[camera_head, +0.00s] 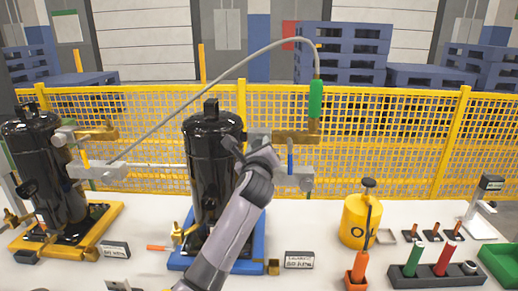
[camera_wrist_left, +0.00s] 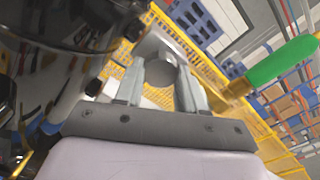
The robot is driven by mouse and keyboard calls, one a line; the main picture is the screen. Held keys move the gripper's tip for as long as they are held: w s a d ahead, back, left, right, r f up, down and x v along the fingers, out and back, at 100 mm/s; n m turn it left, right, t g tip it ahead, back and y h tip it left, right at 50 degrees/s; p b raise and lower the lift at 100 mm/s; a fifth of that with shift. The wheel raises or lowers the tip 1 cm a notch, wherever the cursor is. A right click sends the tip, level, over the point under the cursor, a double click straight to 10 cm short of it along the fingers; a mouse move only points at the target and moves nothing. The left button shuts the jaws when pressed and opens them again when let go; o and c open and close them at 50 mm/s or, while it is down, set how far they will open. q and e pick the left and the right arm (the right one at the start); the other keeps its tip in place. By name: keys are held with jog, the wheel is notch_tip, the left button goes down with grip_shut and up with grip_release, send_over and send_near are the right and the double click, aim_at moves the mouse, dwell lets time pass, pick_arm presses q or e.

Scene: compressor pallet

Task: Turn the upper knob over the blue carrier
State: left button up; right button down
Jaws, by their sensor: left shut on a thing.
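The blue carrier (camera_head: 260,250) stands on the white table and bears a black upright tank (camera_head: 212,180). My left gripper (camera_head: 246,148) is at the upper right side of this tank, just below the brass fitting. In the left wrist view, the two fingers of the gripper (camera_wrist_left: 160,92) are shut on a grey round knob (camera_wrist_left: 160,72), one on each side. In the head view the knob is mostly hidden behind my gripper. My right gripper is in neither view.
A grey hose ends in a green handle (camera_head: 316,98) just right above my gripper. A blue lever (camera_head: 290,155) is close on the right. A second tank (camera_head: 45,165) stands on a yellow carrier (camera_head: 100,235) at the left. A yellow canister (camera_head: 357,222) stands right.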

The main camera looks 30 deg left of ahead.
pick_arm(q)
jog(key=n+b, duration=0.3)
jog(key=n, duration=2.3)
jog(key=shift+r, duration=0.15)
dwell(0.4)
jog(key=o, duration=1.1)
jog(key=shift+c, duration=0.2)
jog(key=shift+s, duration=0.15)
